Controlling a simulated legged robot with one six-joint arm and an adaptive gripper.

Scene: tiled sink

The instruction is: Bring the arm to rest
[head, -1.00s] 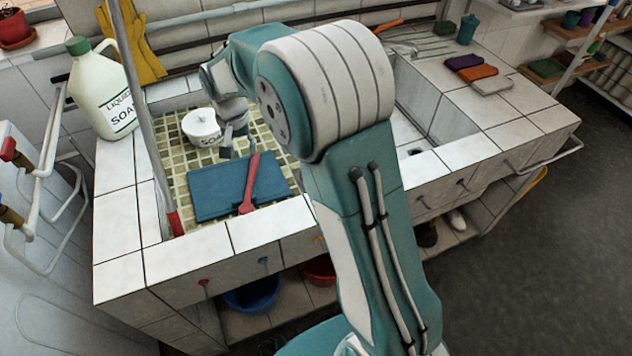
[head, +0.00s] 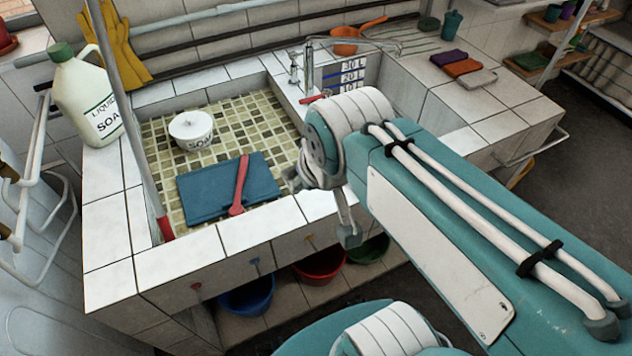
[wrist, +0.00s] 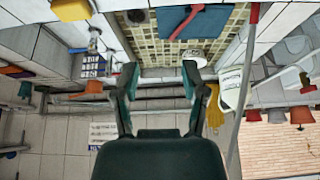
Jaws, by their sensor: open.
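My gripper (head: 322,208) is open and empty, drawn in beside the front edge of the sink. Its two fingers stand apart in the wrist view (wrist: 160,76) with nothing between them. My folded arm fills the right half of the head view and hides part of the second basin. The board also shows in the wrist view (wrist: 215,22), apart from the fingers.
A liquid soap jug (head: 90,100) stands on the left ledge by yellow gloves (head: 118,50). A tap (head: 308,70) rises behind the basins. Cloths (head: 463,67) lie on the right counter. Blue (head: 247,297) and red (head: 321,267) tubs sit below. Open floor is at the right.

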